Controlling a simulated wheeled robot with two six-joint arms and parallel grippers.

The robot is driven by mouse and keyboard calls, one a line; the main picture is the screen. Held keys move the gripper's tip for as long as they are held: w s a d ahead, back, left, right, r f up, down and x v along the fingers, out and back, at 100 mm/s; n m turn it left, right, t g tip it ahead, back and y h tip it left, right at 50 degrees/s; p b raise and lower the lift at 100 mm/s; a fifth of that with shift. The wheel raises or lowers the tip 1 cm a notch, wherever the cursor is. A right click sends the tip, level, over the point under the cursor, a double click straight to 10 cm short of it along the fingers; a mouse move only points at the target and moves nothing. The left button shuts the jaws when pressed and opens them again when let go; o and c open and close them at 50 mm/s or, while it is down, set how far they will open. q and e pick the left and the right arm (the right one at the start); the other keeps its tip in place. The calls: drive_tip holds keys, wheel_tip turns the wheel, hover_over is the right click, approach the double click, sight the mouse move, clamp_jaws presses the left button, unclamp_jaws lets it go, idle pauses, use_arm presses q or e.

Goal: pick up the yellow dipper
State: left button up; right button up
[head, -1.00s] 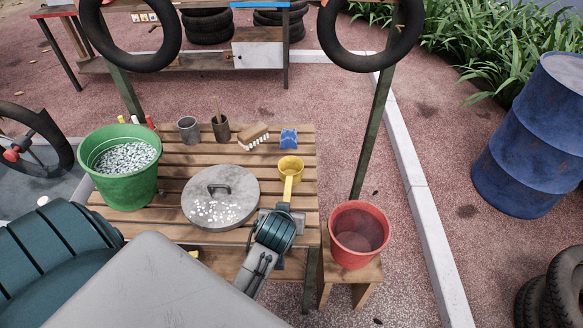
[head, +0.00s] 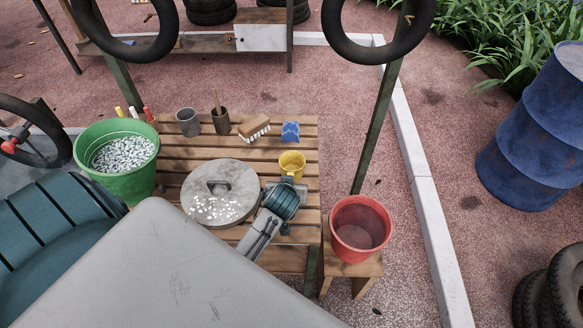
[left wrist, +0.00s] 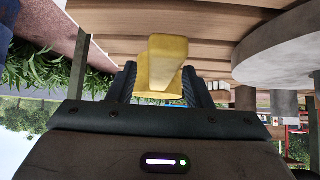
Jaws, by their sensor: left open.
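The yellow dipper (head: 292,163) stands on the slatted wooden table near its right side, cup opening up. My left gripper (head: 289,188) is right in front of it in the head view and covers its handle. In the left wrist view the dipper's handle and cup (left wrist: 163,72) show between the two dark fingers of the gripper (left wrist: 160,88). The fingers are open, one on each side; I cannot tell whether either touches. My right gripper is not in view.
A round grey lid (head: 220,193) with white bits lies left of the gripper. A green bucket (head: 117,185) of pale pieces, a brush (head: 255,128), two cups and a blue item (head: 290,131) are on the table. A red bucket (head: 361,228) stands on a stool at right.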

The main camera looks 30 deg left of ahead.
use_arm(q)
drive_tip(key=shift+x, duration=1.05)
drive_tip(key=shift+w+a+f, duration=0.1)
drive_tip(key=shift+w+f, duration=0.1)
drive_tip(key=shift+f, duration=0.05)
drive_tip(key=shift+w+f, duration=0.1)
clamp_jaws()
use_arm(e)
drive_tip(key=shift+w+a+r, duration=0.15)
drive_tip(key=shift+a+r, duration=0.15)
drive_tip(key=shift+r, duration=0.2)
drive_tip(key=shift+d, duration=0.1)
